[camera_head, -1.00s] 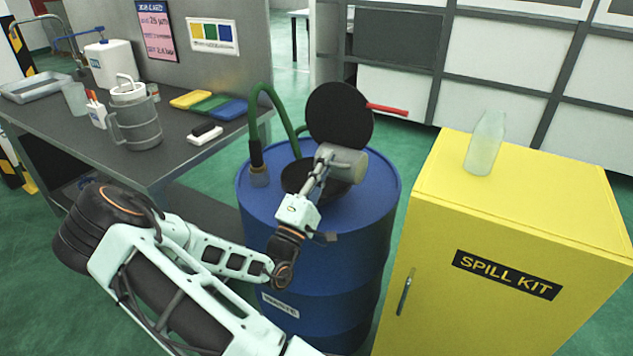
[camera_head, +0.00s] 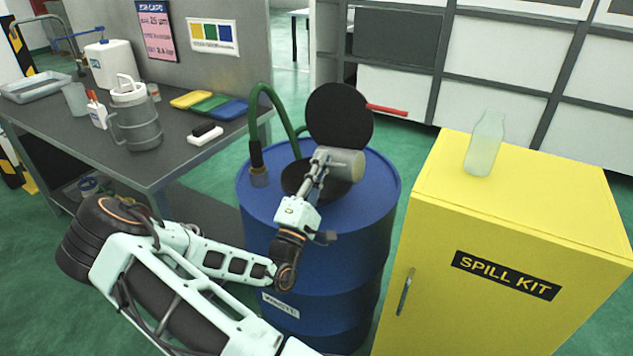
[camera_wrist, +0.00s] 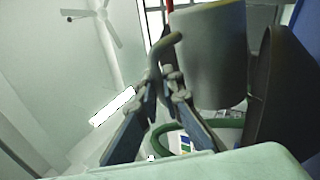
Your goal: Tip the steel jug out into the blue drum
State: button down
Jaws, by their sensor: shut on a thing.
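The blue drum (camera_head: 350,240) stands in the middle of the head view. Its round black lid (camera_head: 338,115) is raised, with a red handle (camera_head: 386,109) pointing right, above a dark funnel opening (camera_head: 352,192). My gripper (camera_head: 320,168) is over the drum, shut on the handle of the steel jug (camera_head: 345,162). The jug lies tilted onto its side above the opening, its body pointing right. In the wrist view the jug (camera_wrist: 208,55) fills the top middle, with my gripper's fingers (camera_wrist: 168,85) at its handle. The jug's inside is hidden, and no stream shows.
A green hose (camera_head: 265,95) bends onto the drum top left of the jug. A yellow spill kit cabinet (camera_head: 510,250) with a clear bottle (camera_head: 485,145) stands right. The dark bench (camera_head: 180,165) at left holds another grey jug-like container (camera_head: 137,120), bottles and coloured pads.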

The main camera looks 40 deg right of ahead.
jog(key=shift+w+a+r+n+t+y+p, duration=0.15)
jog(key=shift+w+r+n+t+y+p, duration=0.15)
jog(key=shift+n, duration=0.35)
jog(key=shift+w+a+r+n+t+y+p, duration=0.1)
jog(key=shift+w+n+t+y+p, duration=0.25)
jog(key=shift+n, duration=0.3)
jog(key=w+n+t+y+p, duration=0.1)
jog(key=n+y, duration=0.1)
jog(key=n, duration=0.1)
jog(key=w+a+n+t+y+p, duration=0.1)
jog(key=w+n, duration=0.1)
jog(key=n, duration=0.2)
jog(key=w+a+n+t+y+p, duration=0.1)
jog(key=w+n+y+p, duration=0.1)
jog(key=n, duration=0.2)
jog(key=shift+w+a+f+t+y, duration=0.15)
jog(key=shift+w+f+t+y, duration=0.05)
jog(key=shift+f+t+y, duration=0.2)
